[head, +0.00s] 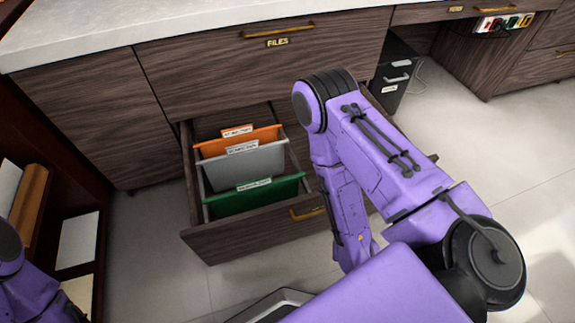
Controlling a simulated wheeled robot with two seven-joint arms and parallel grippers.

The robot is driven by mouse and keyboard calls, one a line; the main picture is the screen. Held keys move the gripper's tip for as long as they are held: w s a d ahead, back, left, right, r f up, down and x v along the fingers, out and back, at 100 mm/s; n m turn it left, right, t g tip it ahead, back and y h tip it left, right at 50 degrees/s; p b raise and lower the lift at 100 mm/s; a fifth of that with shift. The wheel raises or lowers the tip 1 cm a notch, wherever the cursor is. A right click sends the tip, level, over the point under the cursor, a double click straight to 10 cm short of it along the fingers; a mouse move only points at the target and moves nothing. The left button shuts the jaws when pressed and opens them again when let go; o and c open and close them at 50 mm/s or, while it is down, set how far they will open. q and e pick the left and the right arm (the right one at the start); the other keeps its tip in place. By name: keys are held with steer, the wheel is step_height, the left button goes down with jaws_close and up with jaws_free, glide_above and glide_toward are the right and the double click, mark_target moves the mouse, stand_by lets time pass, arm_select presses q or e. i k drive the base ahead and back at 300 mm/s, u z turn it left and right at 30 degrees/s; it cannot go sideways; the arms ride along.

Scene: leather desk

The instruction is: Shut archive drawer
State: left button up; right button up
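The open lower drawer (232,242) is pulled out from the dark wood desk, below a shut drawer labelled FILES (205,65). It matches the archive drawer, but no label naming it shows. Orange (240,144), grey (243,165) and green (250,197) hanging folders stand inside. A brass handle (306,214) is partly visible on its front; my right arm covers the drawer's right side. My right forearm points down in front of the drawer, and its gripper is hidden behind my arm. Only part of my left arm shows at the lower left; its gripper is out of view.
A pale worktop (110,25) lies above the drawers. A small black cabinet (392,78) stands under the desk to the right. A dark shelf unit (75,140) with papers borders the left. Tiled floor (150,255) is clear left of the open drawer.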

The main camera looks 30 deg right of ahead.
mark_target(216, 242)
steer(key=u, duration=0.1)
steer(key=k, duration=0.7)
steer(key=z, duration=1)
steer(key=i, duration=0.65)
steer(key=z, duration=0.55)
